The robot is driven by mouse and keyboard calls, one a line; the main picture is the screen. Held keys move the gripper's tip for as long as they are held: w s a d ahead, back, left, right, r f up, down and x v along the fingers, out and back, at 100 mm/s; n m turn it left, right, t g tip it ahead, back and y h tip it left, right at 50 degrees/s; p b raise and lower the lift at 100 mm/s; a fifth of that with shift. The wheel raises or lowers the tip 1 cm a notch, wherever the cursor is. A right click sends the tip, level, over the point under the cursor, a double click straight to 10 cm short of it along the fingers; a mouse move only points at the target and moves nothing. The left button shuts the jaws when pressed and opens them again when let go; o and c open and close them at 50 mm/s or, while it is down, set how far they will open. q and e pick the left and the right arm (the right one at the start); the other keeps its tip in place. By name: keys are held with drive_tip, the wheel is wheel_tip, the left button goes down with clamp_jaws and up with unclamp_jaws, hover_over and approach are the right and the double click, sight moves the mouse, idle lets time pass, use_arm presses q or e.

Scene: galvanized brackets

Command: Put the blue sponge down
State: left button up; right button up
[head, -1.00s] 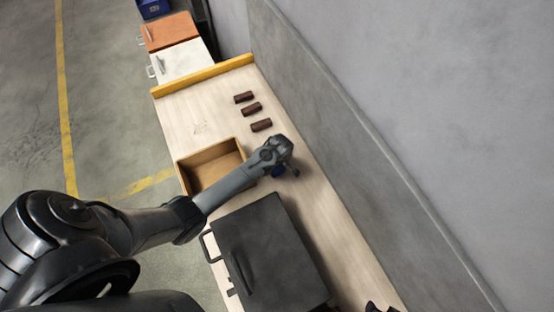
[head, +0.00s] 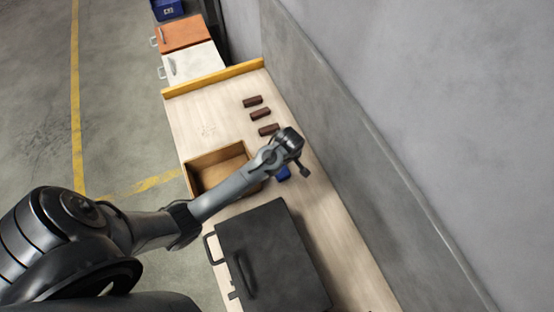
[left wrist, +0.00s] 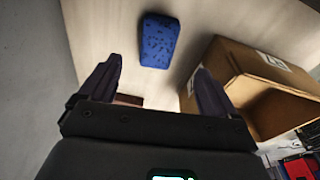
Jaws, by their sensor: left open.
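The blue sponge (head: 283,174) lies on the light wooden bench top, partly hidden by my left arm in the head view. In the left wrist view the sponge (left wrist: 159,40) shows whole, a blue block with dark specks, flat on the bench. My left gripper (head: 304,169) is above the bench next to the sponge, on its wall side. In the left wrist view its two fingers (left wrist: 155,72) are spread with nothing between them, and the sponge is beyond the tips, apart from them. My right gripper is not in view.
An open cardboard box (head: 196,159) stands beside the sponge, also seen in the left wrist view (left wrist: 222,62). Several dark brown blocks (head: 260,114) lie towards the yellow end strip (head: 214,77). A black case (head: 272,255) sits at the near end. A grey wall (head: 340,130) borders the bench.

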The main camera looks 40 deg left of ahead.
use_arm(q)
drive_tip(key=s+d+r+m+t+h, duration=0.1)
drive_tip(key=s+d+r+m, duration=0.2)
drive_tip(key=s+r+m, duration=0.3)
drive_tip(key=s+d+r+m+t+h, duration=0.1)
drive_tip(key=s+r+m, duration=0.4)
drive_tip(key=s+m, duration=0.5)
drive_tip(key=s+d+t, duration=0.1)
drive_tip(key=s+d, duration=0.1)
drive_tip(key=s, duration=0.1)
drive_tip(key=shift+d+r+m, duration=0.2)
drive_tip(key=shift+r+m, duration=0.15)
drive_tip(key=shift+m, duration=0.05)
drive_tip(key=shift+s+r, duration=0.1)
